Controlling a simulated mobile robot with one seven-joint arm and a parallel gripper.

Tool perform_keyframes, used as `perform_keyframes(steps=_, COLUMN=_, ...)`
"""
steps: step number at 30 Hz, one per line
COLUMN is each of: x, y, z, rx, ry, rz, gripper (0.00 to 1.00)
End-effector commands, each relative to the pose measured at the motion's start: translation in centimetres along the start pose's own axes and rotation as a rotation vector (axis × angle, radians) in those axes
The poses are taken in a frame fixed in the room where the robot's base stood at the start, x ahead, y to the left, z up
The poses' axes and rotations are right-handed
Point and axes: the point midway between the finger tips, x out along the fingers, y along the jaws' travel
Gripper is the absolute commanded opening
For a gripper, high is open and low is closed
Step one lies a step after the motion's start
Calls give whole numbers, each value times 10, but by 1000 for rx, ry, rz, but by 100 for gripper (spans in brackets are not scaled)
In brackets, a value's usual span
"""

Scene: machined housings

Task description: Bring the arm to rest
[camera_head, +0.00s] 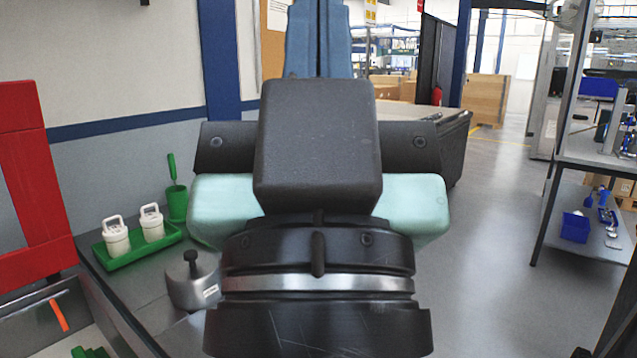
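My arm fills the middle of the head view. Its black joint with a silver band is at the bottom, with a dark block and pale teal parts above it. A blue section rises behind the block to the top edge. I cannot make out my gripper or its fingers anywhere in this view, so its opening and anything in it are hidden.
A green tray (163,244) with two white lidded containers (116,240) stands at left, near a green cup (177,203) and a metal pot (193,284). A red frame (35,170) stands far left. Shelving (590,160) is at right. Open floor (490,230) lies between.

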Motion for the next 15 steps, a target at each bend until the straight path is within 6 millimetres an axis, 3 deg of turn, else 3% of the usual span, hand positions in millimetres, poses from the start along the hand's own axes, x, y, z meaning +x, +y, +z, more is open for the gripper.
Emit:
perform_keyframes(steps=1, x=25, y=0, z=-23, rx=1, ry=-1, rz=0, gripper=0)
perform_keyframes(steps=6, x=63, y=0, z=-58, rx=2, ry=-3, rz=-1, gripper=0)
perform_keyframes(steps=15, x=101, y=0, z=-94, rx=2, ry=-4, rz=-2, gripper=0)
